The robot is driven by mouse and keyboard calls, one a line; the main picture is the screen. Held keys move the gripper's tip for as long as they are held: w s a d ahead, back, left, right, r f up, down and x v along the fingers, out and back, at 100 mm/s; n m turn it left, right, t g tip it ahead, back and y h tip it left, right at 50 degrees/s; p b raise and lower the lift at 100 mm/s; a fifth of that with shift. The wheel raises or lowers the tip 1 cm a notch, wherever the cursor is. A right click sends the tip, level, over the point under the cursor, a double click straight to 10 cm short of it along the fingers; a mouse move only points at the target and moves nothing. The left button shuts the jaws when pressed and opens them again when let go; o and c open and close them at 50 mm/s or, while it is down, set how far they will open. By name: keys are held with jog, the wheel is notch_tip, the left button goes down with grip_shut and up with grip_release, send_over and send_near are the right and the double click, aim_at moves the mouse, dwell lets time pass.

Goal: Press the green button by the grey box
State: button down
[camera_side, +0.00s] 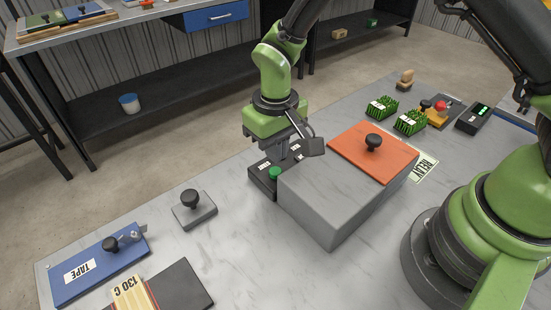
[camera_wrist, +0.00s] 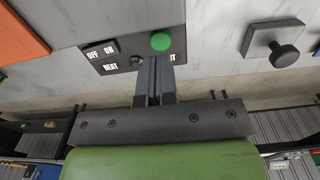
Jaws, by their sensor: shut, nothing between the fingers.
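The green button (camera_side: 275,173) sits on a dark control panel (camera_side: 258,178) against the left side of the grey box (camera_side: 330,213). The wrist view shows the button (camera_wrist: 161,41) just beyond my fingertips. My gripper (camera_side: 289,156) is shut and empty, pointing down over the panel behind the button in the side view. In the wrist view, the fingertips (camera_wrist: 155,58) appear close to the button's near edge but not on its cap. I cannot tell their exact height above the panel.
An orange lid (camera_side: 353,152) with a black knob (camera_side: 374,142) lies on the box. A grey block with a black knob (camera_side: 190,198) stands left of the panel. A blue TAPE board (camera_side: 88,274) lies further left.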

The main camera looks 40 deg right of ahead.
aim_at(276, 170)
jog(key=shift+f, duration=1.6)
notch_tip(276, 170, down, 2)
jog(key=shift+f, duration=0.1)
notch_tip(276, 170, up, 15)
jog(key=shift+w, duration=0.15)
dwell(0.4)
